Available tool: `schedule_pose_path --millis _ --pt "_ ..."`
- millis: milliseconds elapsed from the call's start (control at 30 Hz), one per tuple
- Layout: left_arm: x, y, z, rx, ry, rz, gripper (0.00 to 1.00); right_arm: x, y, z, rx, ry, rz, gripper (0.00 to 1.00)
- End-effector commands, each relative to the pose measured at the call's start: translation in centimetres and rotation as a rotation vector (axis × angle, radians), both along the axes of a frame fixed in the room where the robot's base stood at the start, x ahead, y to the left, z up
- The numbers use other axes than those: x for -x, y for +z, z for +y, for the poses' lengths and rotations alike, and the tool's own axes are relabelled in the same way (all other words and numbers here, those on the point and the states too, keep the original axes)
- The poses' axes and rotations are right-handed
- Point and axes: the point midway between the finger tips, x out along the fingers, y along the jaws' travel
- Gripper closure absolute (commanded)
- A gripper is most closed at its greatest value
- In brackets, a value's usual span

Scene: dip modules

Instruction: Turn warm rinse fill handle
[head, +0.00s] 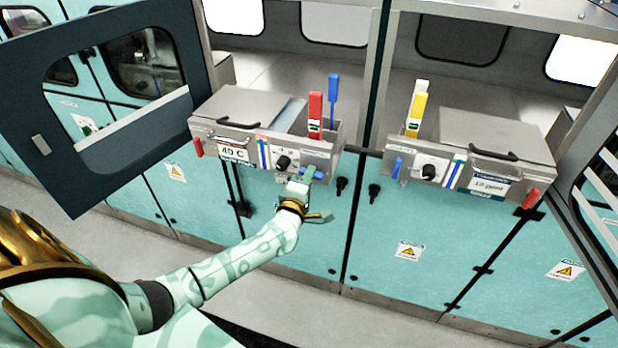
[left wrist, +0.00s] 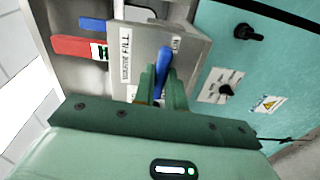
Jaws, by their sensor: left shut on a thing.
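The warm rinse module (head: 240,104) is the grey box labelled 40 C on the left of the head view. Its blue fill handle (head: 313,173) is at the lower right of its front panel. In the left wrist view, the blue handle (left wrist: 165,52) stands beside a label reading FILL. My left gripper (head: 300,186) is at the panel from below, and its green fingers (left wrist: 155,84) are shut on the blue handle. The fingers hide the handle's lower part. My right gripper is not in view.
A black knob (head: 284,162) sits just left of the handle. A red drain-side lever (head: 197,147) is at the module's left end. Tall red (head: 315,115) and blue (head: 333,100) handles rise behind. A second module (head: 490,125) stands right. An open door (head: 50,180) hangs left.

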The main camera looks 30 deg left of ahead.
Motion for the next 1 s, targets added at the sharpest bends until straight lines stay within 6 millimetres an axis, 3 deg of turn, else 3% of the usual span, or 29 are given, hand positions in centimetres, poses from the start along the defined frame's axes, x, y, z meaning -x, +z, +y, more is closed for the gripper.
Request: schedule_pose_path --millis 667,700,767,1000 --pt "0.03 -0.08 0.08 0.069 0.002 -0.015 1.00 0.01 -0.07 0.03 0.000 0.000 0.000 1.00" --pt "0.03 -0.09 0.08 0.069 0.002 -0.015 0.85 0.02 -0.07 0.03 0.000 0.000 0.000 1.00" --pt "0.03 -0.08 0.08 0.069 0.002 -0.015 0.68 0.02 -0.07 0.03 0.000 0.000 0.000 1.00" --pt "0.02 -0.05 0.04 0.067 0.001 -0.015 0.65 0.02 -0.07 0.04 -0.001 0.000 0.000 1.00"
